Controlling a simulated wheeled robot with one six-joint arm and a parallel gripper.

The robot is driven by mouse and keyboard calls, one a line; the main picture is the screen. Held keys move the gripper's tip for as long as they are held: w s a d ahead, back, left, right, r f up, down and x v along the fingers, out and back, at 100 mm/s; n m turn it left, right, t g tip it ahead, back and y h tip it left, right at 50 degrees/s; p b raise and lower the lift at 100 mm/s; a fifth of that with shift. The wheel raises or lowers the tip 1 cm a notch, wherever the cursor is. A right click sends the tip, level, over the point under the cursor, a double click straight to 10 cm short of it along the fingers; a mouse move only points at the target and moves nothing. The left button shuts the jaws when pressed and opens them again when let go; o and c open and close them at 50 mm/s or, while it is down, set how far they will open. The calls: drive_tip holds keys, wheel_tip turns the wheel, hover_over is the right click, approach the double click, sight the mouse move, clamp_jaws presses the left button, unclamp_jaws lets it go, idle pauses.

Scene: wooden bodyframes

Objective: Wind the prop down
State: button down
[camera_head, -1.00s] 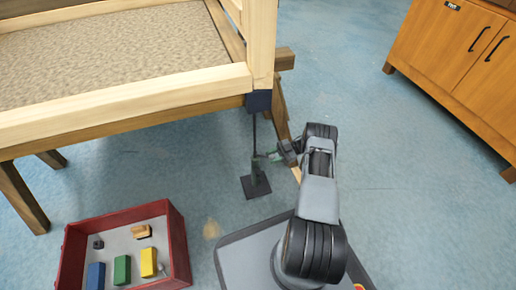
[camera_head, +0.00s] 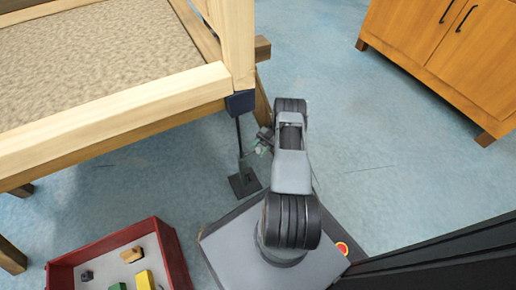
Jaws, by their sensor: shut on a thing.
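The prop (camera_head: 244,186) stands upright on the floor, with a dark square foot, a thin dark post and a dark blue head (camera_head: 240,103) under the corner of the wooden frame (camera_head: 110,125). The head appears to touch the frame's underside. A small green part shows at the post's lower half. My gripper (camera_head: 260,147) is at the right side of the post, low down, shut on what looks like the prop's handle. The fingertips are small and partly hidden by my wrist, so the exact grip is unclear.
A red-walled tray (camera_head: 176,255) with coloured blocks lies on the floor at lower left. A wooden cabinet (camera_head: 430,60) stands at upper right. A dark panel (camera_head: 440,262) crosses the lower right corner. Blue floor between cabinet and frame is clear.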

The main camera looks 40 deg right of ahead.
sight(259, 150)
drive_tip(key=shift+s+a+f, duration=0.1)
drive_tip(key=shift+a+f, duration=0.05)
drive_tip(key=shift+a, duration=0.1)
drive_tip(key=c, duration=0.8)
unclamp_jaws()
drive_tip(key=shift+d, duration=0.15)
drive_tip(key=shift+r, duration=0.35)
drive_tip(key=r+p, duration=0.2)
drive_tip(key=r, duration=0.1)
drive_tip(key=r+p, duration=0.1)
drive_tip(key=shift+s+r, duration=0.2)
drive_tip(key=shift+s, duration=0.15)
drive_tip(key=s+a+r+p, duration=0.1)
drive_tip(key=s+r+p, duration=0.1)
drive_tip(key=s, duration=0.2)
drive_tip(key=s+a+r+p, duration=0.2)
drive_tip(key=s+r+p, duration=0.1)
drive_tip(key=s, duration=0.1)
drive_tip(key=s+a+r+p, duration=0.2)
drive_tip(key=s+r, duration=0.1)
drive_tip(key=s, duration=0.1)
drive_tip(key=shift+s+a, duration=0.15)
